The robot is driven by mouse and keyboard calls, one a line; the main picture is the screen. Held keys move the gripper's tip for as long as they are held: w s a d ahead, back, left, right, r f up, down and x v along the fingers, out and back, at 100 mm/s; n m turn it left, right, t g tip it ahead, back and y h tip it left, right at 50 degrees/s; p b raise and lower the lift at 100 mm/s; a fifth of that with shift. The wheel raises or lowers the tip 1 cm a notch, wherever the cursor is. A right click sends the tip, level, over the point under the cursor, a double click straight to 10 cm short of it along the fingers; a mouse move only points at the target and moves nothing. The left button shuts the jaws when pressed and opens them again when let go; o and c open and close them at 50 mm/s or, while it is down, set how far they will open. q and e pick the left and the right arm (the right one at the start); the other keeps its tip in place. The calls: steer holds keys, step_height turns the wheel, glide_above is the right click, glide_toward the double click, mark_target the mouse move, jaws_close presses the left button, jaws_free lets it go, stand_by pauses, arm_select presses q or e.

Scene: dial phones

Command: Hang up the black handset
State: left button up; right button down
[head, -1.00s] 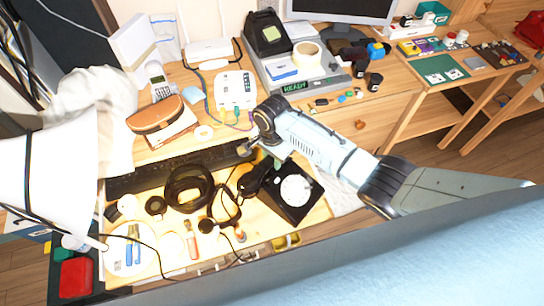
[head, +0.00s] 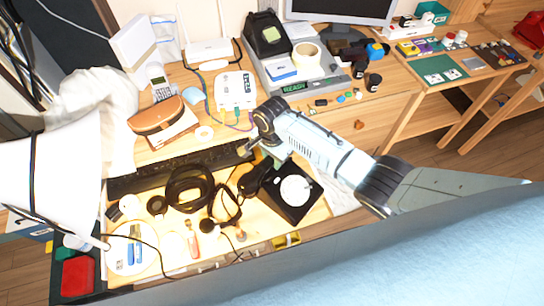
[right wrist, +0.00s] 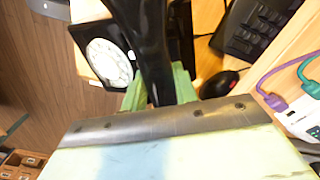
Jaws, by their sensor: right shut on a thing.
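The black dial phone (head: 301,209) with its white dial (head: 295,190) sits near the right end of the desk's front part. The black handset (head: 252,181) is beside the phone's left edge, below my right gripper (head: 257,148). In the right wrist view the handset (right wrist: 146,40) runs between the green fingers of my right gripper (right wrist: 160,90), which is shut on it. The dial (right wrist: 108,62) shows to its left there. The cradle is partly hidden by the handset, and I cannot tell whether they touch. My left gripper is not in view.
Several small items and a white round plate (head: 146,258) fill the front left. The floor is right of the desk.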

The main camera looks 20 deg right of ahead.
steer(key=shift+f+b, duration=0.6)
steer(key=shift+f, duration=0.5)
stand_by(0.3)
steer(key=c, duration=1)
jaws_free()
step_height(320, 180, up, 13)
steer(key=p, duration=0.3)
steer(key=shift+r, duration=0.2)
